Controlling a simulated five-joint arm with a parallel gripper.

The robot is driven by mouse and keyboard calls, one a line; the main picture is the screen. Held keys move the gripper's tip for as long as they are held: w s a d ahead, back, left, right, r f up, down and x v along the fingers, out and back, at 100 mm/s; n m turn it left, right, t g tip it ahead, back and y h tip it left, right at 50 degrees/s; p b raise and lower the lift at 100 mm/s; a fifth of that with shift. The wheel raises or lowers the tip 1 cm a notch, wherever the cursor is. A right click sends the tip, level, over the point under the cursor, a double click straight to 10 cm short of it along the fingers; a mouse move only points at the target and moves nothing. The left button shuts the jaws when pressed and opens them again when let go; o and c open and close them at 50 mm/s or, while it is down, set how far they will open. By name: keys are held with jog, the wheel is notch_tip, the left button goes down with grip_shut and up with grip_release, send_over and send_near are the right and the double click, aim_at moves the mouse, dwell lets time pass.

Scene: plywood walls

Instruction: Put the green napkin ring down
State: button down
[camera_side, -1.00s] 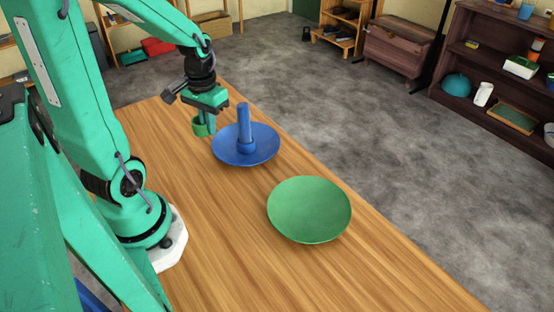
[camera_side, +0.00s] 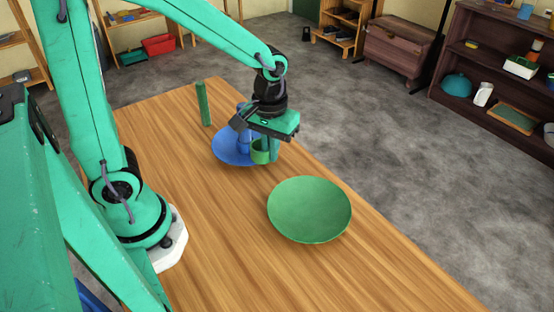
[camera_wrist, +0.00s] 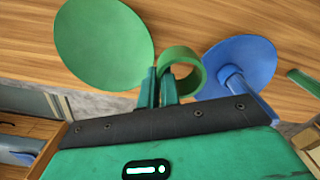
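My gripper (camera_side: 272,150) is shut on the wall of the green napkin ring (camera_side: 260,152), which it holds up in front of the blue dish. The wrist view shows the ring (camera_wrist: 188,62) with its wall between the fingers (camera_wrist: 159,86) and its opening empty. A plain green dish (camera_side: 309,209) lies empty on the table, nearer the side camera. It also shows in the wrist view (camera_wrist: 105,45), left of the ring. In the side view my gripper and the ring partly hide the blue dish (camera_side: 224,150) and its post (camera_side: 243,143).
A green upright post (camera_side: 203,104) stands at the far left part of the wooden table (camera_side: 225,250). The blue post (camera_wrist: 240,86) rises from the blue dish beside the ring in the wrist view. Bare table lies around the green dish. Shelves stand beyond, across the floor.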

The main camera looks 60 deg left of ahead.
jog(key=s+d, duration=0.2)
jog(key=d, duration=0.7)
jog(key=s+d, duration=0.3)
jog(key=d, duration=0.7)
jog(key=shift+r, duration=0.15)
send_over(317, 216)
notch_tip(317, 216, down, 7)
jog(key=shift+f, duration=0.1)
jog(key=shift+f, duration=1.95)
jog(key=shift+f, duration=0.1)
